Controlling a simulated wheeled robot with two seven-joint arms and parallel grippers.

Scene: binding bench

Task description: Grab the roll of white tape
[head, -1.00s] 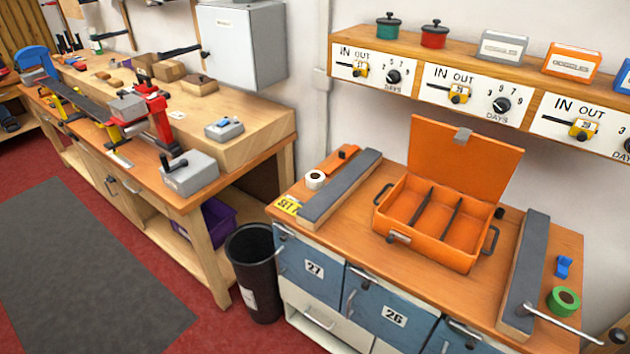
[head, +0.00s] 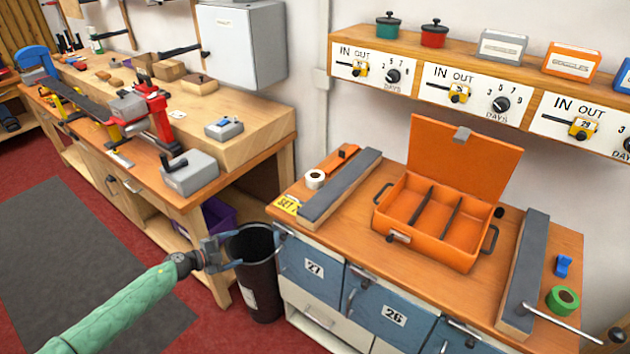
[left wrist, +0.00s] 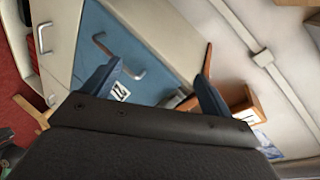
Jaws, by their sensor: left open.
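The roll of white tape (head: 315,179) stands on the left part of the orange-brown bench top, left of a long grey-topped block and beside an orange tool. My left gripper (head: 232,252) is in front of the black bin, lower and to the left of the tape, well apart from it. It is open and empty. In the left wrist view its two blue fingers (left wrist: 155,85) are spread, with the blue drawer front between them. The tape cannot be made out in that view. My right gripper is not in view.
An open orange case (head: 440,222) with empty compartments stands mid-bench. A long grey-topped block (head: 340,187) lies right of the tape, a yellow card (head: 287,204) in front. A green tape roll (head: 562,300) is far right. The black bin (head: 262,285) stands left of the drawers.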

